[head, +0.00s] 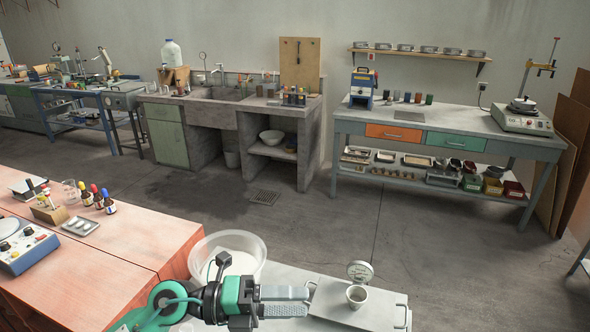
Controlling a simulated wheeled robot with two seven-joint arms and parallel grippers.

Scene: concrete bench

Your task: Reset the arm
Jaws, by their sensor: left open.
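My left arm comes in at the bottom of the head view, with teal and black links. My left gripper (302,300) is low over the pale grey bench (320,281) and points to the right. Its jaws are open, with nothing seen between them. The fingertips are just left of a small pale cup (357,296) and appear apart from it. The cup stands upright on a grey plate or tray with a handle (400,316). My right gripper is not in view.
A large white tub (232,240) is close behind my left wrist. A reddish bench (130,243) at left holds small bottles and a blue device (27,248). Open floor (400,225) lies beyond.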

